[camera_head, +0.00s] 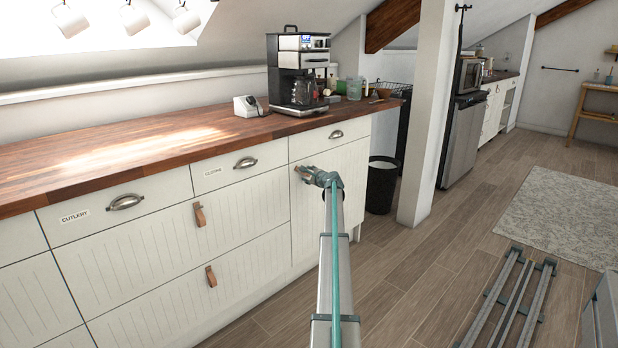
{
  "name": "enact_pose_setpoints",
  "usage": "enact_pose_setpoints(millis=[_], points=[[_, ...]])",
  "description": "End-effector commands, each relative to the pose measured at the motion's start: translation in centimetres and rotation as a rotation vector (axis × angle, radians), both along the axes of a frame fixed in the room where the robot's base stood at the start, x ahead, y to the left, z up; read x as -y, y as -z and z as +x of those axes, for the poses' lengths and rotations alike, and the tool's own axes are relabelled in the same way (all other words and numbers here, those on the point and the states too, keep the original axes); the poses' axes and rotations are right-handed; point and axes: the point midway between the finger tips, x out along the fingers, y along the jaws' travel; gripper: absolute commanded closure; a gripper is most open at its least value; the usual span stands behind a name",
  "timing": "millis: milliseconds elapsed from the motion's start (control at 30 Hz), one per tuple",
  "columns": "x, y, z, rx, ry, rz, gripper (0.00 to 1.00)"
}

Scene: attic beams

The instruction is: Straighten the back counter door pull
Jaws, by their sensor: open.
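The white counter (120,225) runs along the left wall. Its right-hand door (340,195) has vertical grooves and sits below a drawer with a metal cup pull. My gripper (303,174) is at the upper left corner of this door. A small brown bit that looks like a leather pull (297,170) shows at my gripper's tip. My gripper hides most of it, so I cannot tell its tilt or whether I touch it. My gripper is open. Two leather pulls, an upper one (200,215) and a lower one (211,276), hang on the wide drawer fronts to the left.
A coffee machine (300,72) and a small white device (248,106) stand on the wooden worktop (110,155). A dark bin (381,185) stands beyond the counter's end, next to a white post (430,120). Floor rails (515,300) lie at the lower right. The floor between is clear.

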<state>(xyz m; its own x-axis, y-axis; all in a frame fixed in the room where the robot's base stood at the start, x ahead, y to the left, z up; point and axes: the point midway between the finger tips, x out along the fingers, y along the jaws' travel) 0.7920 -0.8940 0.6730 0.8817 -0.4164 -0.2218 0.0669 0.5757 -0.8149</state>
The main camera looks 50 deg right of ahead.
Motion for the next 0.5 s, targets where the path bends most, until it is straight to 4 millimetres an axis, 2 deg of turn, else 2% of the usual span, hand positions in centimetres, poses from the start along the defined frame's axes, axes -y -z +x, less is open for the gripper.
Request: enact_pose_setpoints(millis=[167,267,467,500], points=[[-0.02,-0.01,-0.01,0.000,0.000,0.000,0.52],[-0.02,-0.01,-0.03,0.000,0.000,0.000,0.65],[-0.02,-0.01,-0.04,0.000,0.000,0.000,0.99],[-0.02,-0.01,-0.04,0.000,0.000,0.000,1.00]])
